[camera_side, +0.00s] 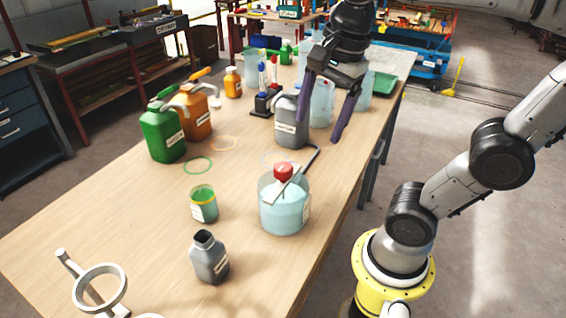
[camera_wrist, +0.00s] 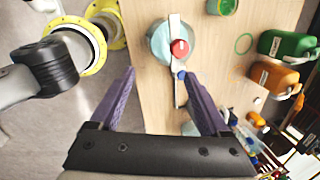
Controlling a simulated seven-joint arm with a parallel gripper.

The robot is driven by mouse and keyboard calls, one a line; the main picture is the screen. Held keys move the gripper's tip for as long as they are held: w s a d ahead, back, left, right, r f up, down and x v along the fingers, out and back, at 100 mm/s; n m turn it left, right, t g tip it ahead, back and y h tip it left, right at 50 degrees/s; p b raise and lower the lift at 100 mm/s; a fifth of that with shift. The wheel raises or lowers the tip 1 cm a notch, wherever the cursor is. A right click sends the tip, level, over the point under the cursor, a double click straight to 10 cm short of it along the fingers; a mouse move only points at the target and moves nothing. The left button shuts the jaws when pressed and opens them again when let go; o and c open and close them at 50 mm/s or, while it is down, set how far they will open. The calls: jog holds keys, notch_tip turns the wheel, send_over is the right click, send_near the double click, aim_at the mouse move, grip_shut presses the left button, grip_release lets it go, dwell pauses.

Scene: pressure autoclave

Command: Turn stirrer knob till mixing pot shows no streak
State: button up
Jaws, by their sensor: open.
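The mixing pot (camera_side: 284,212) is a clear round vessel with pale blue contents, standing upright near the table's right edge. A red stirrer knob (camera_side: 283,172) sits on top, on a grey bar across the pot's mouth. In the wrist view the pot (camera_wrist: 158,52) and the red knob (camera_wrist: 180,48) lie beyond my fingertips. I cannot make out whether the contents hold a streak. My gripper (camera_side: 318,130) is open, its purple fingers pointing down behind the pot, above the grey jug and clear containers. In the wrist view my gripper (camera_wrist: 159,73) has nothing between its fingers.
A grey jug (camera_side: 291,122) stands behind the pot. A green-filled jar (camera_side: 203,204) and a small grey bottle (camera_side: 209,257) stand to its left and front. Green (camera_side: 163,135) and orange (camera_side: 196,118) jugs stand farther left.

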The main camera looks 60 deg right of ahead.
aim_at(283, 166)
jog(key=w+m+g, duration=0.2)
jog(key=w+m, duration=0.3)
jog(key=w, duration=0.3)
jog(key=f, duration=1.3)
jog(key=shift+s+d+f, duration=0.2)
jog(key=shift+d, duration=0.15)
grip_shut()
